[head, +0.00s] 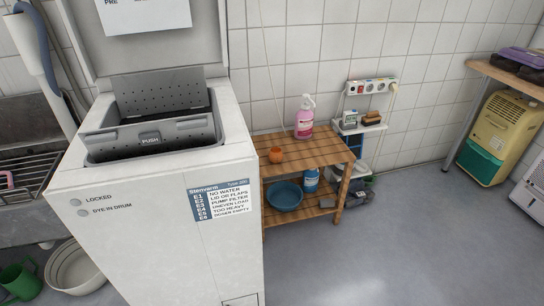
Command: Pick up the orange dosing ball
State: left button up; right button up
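The orange dosing ball (276,155) is a small, round orange thing. It sits on the top shelf of a slatted wooden rack (318,150), near the rack's left side and close to the washing machine. Nothing covers it in the head view. Neither of my grippers shows in this view.
A top-loading washing machine (150,215) with its lid up stands left of the rack. A pink bottle (305,118) stands behind the ball, to the right. A blue basin (285,195) and a blue container (311,180) are on the lower shelf. Grey floor (400,235) at right is clear.

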aim_at(275, 155)
jog(key=l+u, duration=0.25)
jog(key=i+l+u, duration=0.1)
jog(key=l+u, duration=0.55)
jog(key=l, duration=0.25)
jog(key=k+l+u, duration=0.1)
jog(key=l+u, duration=0.25)
jog(key=l, duration=1.9)
